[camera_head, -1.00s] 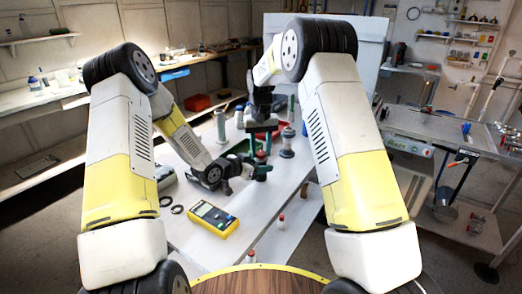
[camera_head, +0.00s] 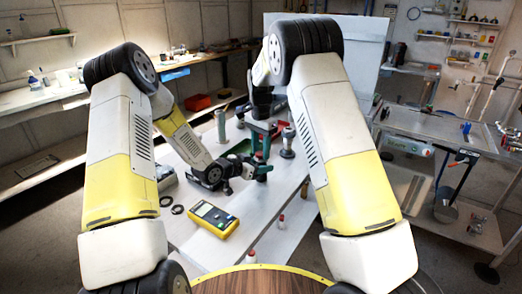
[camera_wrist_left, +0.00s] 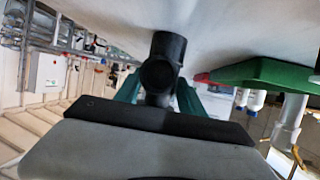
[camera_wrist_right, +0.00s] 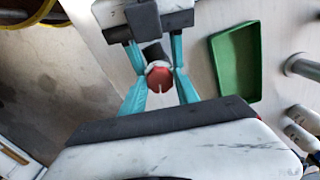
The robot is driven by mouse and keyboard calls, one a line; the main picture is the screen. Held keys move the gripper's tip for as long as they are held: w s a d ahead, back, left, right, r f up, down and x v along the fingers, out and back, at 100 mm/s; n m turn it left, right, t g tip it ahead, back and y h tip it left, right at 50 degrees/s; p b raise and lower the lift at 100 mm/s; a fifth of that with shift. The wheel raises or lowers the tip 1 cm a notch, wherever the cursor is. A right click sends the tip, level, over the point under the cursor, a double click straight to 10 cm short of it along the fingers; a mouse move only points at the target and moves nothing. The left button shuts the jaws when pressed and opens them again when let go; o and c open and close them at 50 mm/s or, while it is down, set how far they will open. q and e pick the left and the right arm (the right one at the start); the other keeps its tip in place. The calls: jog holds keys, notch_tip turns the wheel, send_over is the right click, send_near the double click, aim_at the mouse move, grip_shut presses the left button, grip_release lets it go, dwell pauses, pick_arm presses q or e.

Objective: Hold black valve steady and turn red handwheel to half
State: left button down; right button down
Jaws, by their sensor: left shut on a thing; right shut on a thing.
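The black valve (camera_wrist_left: 165,62) fills the middle of the left wrist view, between the green fingers of my left gripper (camera_wrist_left: 158,92), which is shut on it. In the head view my left gripper (camera_head: 258,170) is low over the table. The red handwheel (camera_wrist_right: 160,78) shows in the right wrist view as a small red disc with a slot or pale mark. My right gripper (camera_wrist_right: 160,84) is shut on it, one teal finger on each side. In the head view my right gripper (camera_head: 262,138) is just above and beyond the left one; the handwheel there is mostly hidden.
A green tray (camera_wrist_right: 218,72) lies beside the handwheel. A yellow multimeter (camera_head: 213,219) lies on the table's near part, with dark rings (camera_head: 172,209) to its left. A grey cylinder (camera_head: 220,126) and a bottle-like fitting (camera_head: 287,142) stand near the grippers. The table's front (camera_head: 200,250) is clear.

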aim_at(261, 152)
jog(key=shift+w+d+m, duration=0.1)
jog(key=shift+w+m, duration=0.05)
jog(key=shift+m, duration=2.05)
jog(key=c, duration=0.9)
grip_release()
jog(key=shift+r, duration=0.1)
notch_tip(261, 152, up, 12)
